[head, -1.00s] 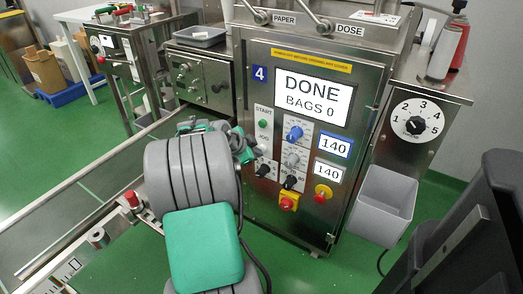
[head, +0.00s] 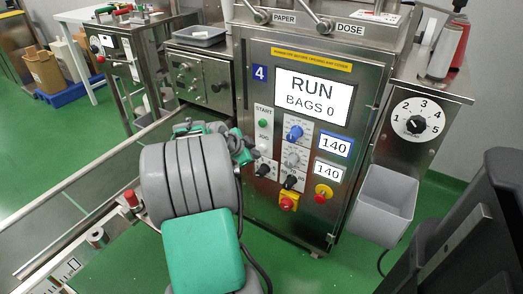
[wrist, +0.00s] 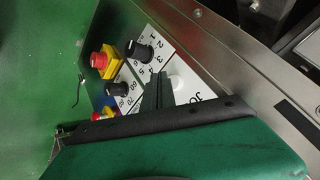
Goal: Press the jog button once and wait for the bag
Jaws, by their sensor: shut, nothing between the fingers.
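The machine's screen (head: 313,96) reads RUN, BAGS 0. Below it at the panel's left edge is the JOG label (head: 264,140). In the wrist view a round white button (wrist: 178,82) sits beside the partly hidden letters JO. My gripper (wrist: 158,90) is shut and empty, its dark fingertips close beside that button in this picture; I cannot tell whether they touch it. In the head view my gripper (head: 245,154) is at the panel's left edge, largely hidden by my grey and green arm. No bag is visible.
A grey bin (head: 384,205) hangs at the machine's right. A rail with a red button (head: 131,198) runs at lower left.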

